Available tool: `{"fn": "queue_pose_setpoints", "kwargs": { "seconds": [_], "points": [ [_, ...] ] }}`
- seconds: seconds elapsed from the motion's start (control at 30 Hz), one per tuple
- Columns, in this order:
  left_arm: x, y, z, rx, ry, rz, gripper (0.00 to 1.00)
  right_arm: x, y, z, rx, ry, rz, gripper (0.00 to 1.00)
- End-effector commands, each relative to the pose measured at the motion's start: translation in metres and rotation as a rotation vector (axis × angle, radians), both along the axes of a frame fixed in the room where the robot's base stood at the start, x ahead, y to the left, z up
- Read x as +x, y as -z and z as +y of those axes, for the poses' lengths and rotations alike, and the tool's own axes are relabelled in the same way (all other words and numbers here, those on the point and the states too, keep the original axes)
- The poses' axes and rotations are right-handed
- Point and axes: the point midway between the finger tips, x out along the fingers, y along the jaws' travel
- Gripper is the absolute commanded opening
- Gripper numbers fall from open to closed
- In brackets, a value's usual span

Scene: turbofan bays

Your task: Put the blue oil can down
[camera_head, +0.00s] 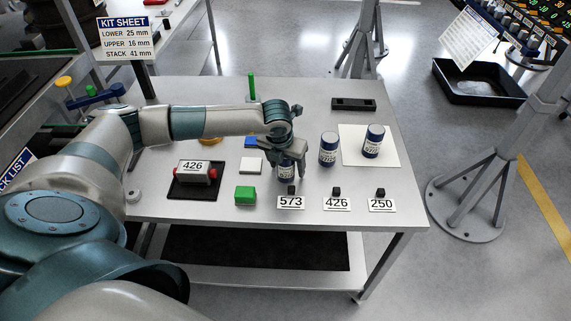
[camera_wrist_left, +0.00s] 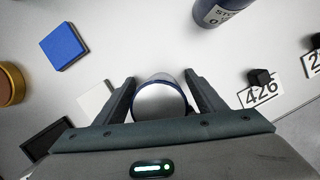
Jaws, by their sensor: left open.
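Three blue oil cans with pale labels stand on the grey table (camera_head: 355,225). One can (camera_head: 286,170) stands behind the 573 tag, with my left gripper (camera_head: 287,152) around its upper part. In the left wrist view its round pale top (camera_wrist_left: 160,100) sits between the two fingers of my left gripper (camera_wrist_left: 160,95), which is open. A second can (camera_head: 328,149) stands to its right and shows at the top of the wrist view (camera_wrist_left: 220,10). A third can (camera_head: 373,141) stands on a white sheet (camera_head: 352,154). My right gripper is not in view.
Number tags 573 (camera_head: 291,203), 426 (camera_head: 336,204) and 250 (camera_head: 381,205) line the table's front. A green block (camera_head: 245,195), a white square (camera_head: 251,165), a blue block (camera_head: 251,142) and a black tray with a 426 unit (camera_head: 193,170) lie to the left. A black bar (camera_head: 353,104) lies at the back.

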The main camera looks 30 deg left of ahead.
Motion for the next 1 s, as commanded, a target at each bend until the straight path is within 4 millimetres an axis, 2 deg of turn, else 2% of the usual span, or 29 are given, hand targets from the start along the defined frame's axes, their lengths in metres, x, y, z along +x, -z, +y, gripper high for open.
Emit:
{"fn": "queue_pose_setpoints", "kwargs": {
  "seconds": [0.17, 0.37, 0.47, 0.77, 1.0],
  "points": [
    [0.000, 0.000, 0.000, 0.000, 0.000, 0.000, 0.64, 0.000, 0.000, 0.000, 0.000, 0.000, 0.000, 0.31],
    [0.000, 0.000, 0.000, 0.000, 0.000, 0.000, 0.16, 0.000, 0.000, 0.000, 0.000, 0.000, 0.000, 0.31],
    [0.000, -0.001, 0.000, 0.000, -0.001, -0.001, 0.09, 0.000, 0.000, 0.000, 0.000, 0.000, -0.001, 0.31],
    [0.001, -0.004, 0.000, 0.000, -0.001, -0.002, 0.09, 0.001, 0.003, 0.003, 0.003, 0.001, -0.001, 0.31],
    [0.002, -0.027, 0.000, 0.000, -0.001, -0.006, 0.09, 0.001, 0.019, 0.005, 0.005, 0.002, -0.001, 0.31]
  ]
}}
